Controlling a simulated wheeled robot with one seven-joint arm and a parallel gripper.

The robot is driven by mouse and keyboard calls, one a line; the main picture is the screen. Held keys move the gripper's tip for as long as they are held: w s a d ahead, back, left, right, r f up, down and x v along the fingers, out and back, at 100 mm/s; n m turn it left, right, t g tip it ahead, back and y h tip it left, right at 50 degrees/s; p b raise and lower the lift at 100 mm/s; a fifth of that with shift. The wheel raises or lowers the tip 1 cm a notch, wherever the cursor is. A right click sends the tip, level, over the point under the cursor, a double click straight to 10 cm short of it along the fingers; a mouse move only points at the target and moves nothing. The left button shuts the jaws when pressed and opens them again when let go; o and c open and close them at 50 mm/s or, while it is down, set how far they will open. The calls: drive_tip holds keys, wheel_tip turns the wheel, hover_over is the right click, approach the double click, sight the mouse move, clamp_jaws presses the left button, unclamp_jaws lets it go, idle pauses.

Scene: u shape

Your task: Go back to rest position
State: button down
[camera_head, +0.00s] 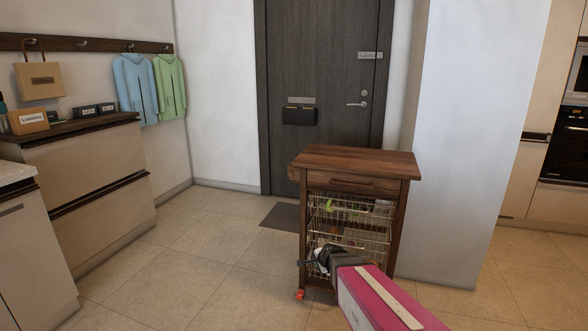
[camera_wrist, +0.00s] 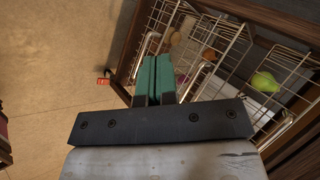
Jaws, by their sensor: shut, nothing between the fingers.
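My gripper (camera_wrist: 156,80) has green finger pads that are pressed together with nothing between them in the wrist view. In the head view my gripper (camera_head: 316,262) is low in front of the wire baskets of a wooden kitchen cart (camera_head: 353,161). My pink and dark arm reaches in from the lower right. In the wrist view the basket wires (camera_wrist: 208,62) lie close to the fingertips. I cannot tell whether the fingers touch them.
The cart's baskets hold a green item (camera_wrist: 263,82) and other small things. A white pillar (camera_head: 460,140) stands right of the cart. A drawer cabinet (camera_head: 85,185) is at the left. A dark door (camera_head: 322,75) and doormat (camera_head: 283,216) are behind. The tiled floor (camera_head: 205,255) left of the cart is clear.

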drive_tip(key=s+d+r+n+g, duration=0.1)
drive_tip(key=s+d+n+g, duration=0.1)
drive_tip(key=s+n, duration=0.2)
drive_tip(key=s+d+r+n+g+h, duration=0.1)
drive_tip(key=s+d+r+n+g, duration=0.1)
drive_tip(key=s, duration=0.6)
drive_tip(key=s+d+r+n+g+h, duration=0.1)
drive_tip(key=s+d+n+g, duration=0.3)
drive_tip(key=s+n, duration=0.2)
drive_tip(key=shift+s+d+r+n, duration=0.15)
drive_tip(key=shift+s+d+n, duration=0.1)
drive_tip(key=shift+s+n, duration=0.2)
